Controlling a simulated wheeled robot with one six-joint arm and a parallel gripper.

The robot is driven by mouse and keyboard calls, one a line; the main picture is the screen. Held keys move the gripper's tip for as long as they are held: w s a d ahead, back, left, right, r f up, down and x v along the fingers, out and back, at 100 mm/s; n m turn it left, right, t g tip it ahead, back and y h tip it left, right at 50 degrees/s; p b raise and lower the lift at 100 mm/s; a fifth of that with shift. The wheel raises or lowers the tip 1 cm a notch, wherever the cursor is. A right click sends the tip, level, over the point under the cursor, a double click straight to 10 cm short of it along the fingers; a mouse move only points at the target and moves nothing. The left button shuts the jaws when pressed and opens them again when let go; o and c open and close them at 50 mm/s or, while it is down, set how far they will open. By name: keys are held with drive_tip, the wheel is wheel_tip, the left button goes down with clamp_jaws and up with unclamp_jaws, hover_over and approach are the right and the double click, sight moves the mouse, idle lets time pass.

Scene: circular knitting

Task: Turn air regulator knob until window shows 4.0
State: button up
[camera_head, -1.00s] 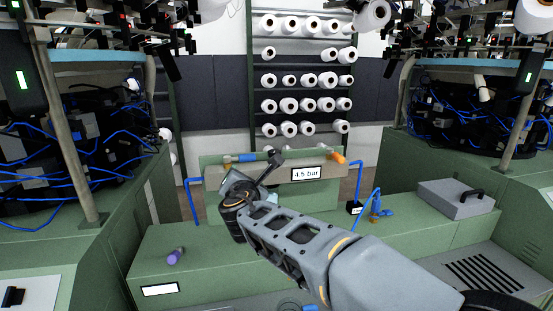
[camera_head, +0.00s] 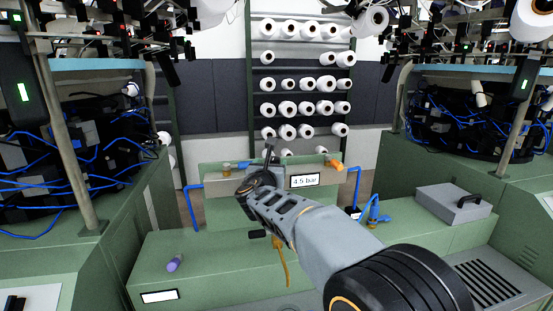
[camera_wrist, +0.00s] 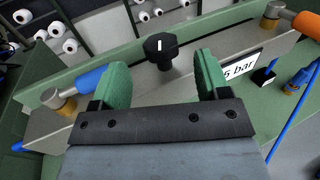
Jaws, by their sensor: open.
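The window (camera_head: 305,181) on the regulator panel reads 4.5 bar in the head view. In the wrist view the window (camera_wrist: 243,67) is partly hidden by my gripper and shows only its right end. The black knob (camera_wrist: 161,50) with a white pointer mark sits on the panel, its mark close to upright in that view. My gripper (camera_wrist: 158,80) is open, with one green finger pad on each side of the knob's line. The knob appears just beyond the fingertips, not gripped. In the head view my arm hides the knob, and the gripper is hard to make out.
An orange-handled valve (camera_wrist: 303,22) is right of the knob and a blue-handled one (camera_wrist: 80,85) is left. A purple cylinder (camera_head: 175,263) lies on the green bench (camera_head: 215,275). A grey case (camera_head: 455,200) stands at right. Blue pipes flank the panel.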

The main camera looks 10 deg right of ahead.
sight(272, 161)
drive_tip(key=shift+p+x, duration=0.4)
drive_tip(key=shift+x, duration=1.75)
